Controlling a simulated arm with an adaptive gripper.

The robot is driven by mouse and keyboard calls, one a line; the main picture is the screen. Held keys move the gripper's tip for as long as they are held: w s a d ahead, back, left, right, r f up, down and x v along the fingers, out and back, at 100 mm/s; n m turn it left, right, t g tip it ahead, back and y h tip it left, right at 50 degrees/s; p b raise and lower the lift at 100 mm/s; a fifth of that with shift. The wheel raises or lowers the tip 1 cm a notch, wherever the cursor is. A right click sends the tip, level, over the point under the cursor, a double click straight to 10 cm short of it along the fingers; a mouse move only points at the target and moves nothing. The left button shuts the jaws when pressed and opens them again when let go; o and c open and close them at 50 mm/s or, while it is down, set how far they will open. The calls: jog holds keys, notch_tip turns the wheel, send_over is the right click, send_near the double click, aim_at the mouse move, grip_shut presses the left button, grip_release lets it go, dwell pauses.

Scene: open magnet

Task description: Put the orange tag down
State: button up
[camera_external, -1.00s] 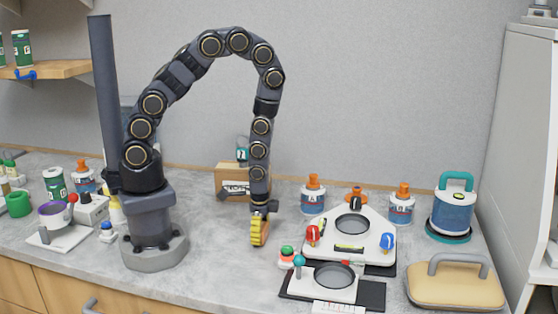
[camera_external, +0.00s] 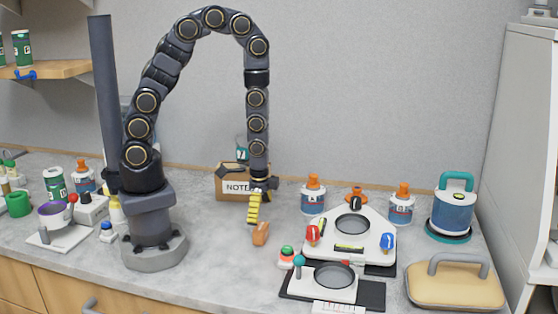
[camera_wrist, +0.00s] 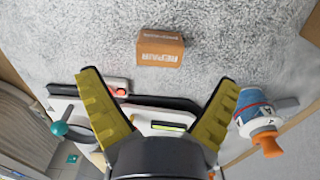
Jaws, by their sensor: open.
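The orange tag (camera_external: 261,233) is a small orange-brown block that sits on the grey counter, left of the white device. In the wrist view the tag (camera_wrist: 160,47) shows white lettering that seems to read "REPAIR". My gripper (camera_external: 254,212) hangs above and slightly left of the tag, pointing down. In the wrist view my gripper (camera_wrist: 158,100) has its two yellow fingers spread wide, with nothing between them. The tag lies beyond the fingertips, apart from them.
A white device (camera_external: 372,240) with red and blue knobs stands to the right, with a smaller plate unit (camera_external: 325,283) in front. A box marked "NOTE" (camera_external: 229,187) is behind my gripper. Bottles (camera_external: 313,196) stand behind the device. The counter left of the tag is clear.

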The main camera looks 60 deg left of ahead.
aim_at(260, 226)
jog(key=s+a+r+n+y, duration=0.1)
jog(key=s+a+r+n, duration=0.15)
jog(key=r, duration=0.55)
jog(key=s+a+r+n, duration=0.1)
jog(key=a+r+n, duration=0.15)
jog(key=r, duration=0.45)
jog(key=s+a+r+n+g+h, duration=0.1)
jog(key=s+r+n, duration=0.3)
jog(key=s+r, duration=0.5)
jog(key=shift+s+a+g, duration=0.3)
jog(key=shift+s+a, duration=0.35)
jog(key=shift+s, duration=0.1)
jog(key=shift+r, duration=0.1)
